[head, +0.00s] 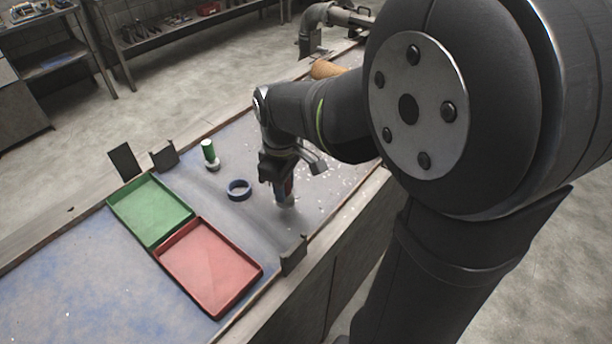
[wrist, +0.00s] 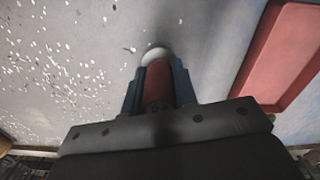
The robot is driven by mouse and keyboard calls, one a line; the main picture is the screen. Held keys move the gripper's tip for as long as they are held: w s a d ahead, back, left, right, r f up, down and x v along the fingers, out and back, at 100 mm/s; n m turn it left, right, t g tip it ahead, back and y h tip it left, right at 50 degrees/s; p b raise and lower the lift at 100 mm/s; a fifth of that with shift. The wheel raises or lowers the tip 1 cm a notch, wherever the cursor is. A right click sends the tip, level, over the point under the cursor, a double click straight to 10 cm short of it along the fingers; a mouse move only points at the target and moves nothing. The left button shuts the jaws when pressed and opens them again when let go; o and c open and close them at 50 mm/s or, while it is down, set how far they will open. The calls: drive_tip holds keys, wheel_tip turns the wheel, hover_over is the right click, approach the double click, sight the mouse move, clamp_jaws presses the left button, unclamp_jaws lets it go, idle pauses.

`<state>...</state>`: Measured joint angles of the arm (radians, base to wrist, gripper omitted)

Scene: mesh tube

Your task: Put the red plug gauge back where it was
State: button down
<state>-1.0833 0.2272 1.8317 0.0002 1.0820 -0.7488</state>
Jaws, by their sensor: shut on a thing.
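My gripper (head: 284,190) points down over the bench and is shut on the red plug gauge. In the wrist view the red plug gauge (wrist: 157,84) sits between the two dark blue fingers of my gripper (wrist: 157,88), with a pale rounded end beyond the fingertips. I cannot tell whether that end touches the surface. A green plug gauge (head: 208,150) stands upright on the bench, to the left of my gripper. A dark blue ring (head: 239,189) lies between them.
A green tray (head: 150,228) and a red tray (head: 250,277) lie to the left and front. Dark brackets (head: 293,253) stand near the front edge and at the back (head: 164,155). Pale chips are scattered on the bench right of my gripper.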

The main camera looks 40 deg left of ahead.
drive_tip(key=shift+f, duration=2)
drive_tip(key=shift+f, duration=0.1)
drive_tip(key=c, duration=1.1)
unclamp_jaws()
drive_tip(key=shift+c, duration=0.2)
wheel_tip(320, 180, up, 12)
drive_tip(key=shift+r, duration=0.15)
wheel_tip(320, 180, down, 12)
drive_tip(key=shift+f, duration=0.1)
drive_tip(key=shift+r, duration=1.55)
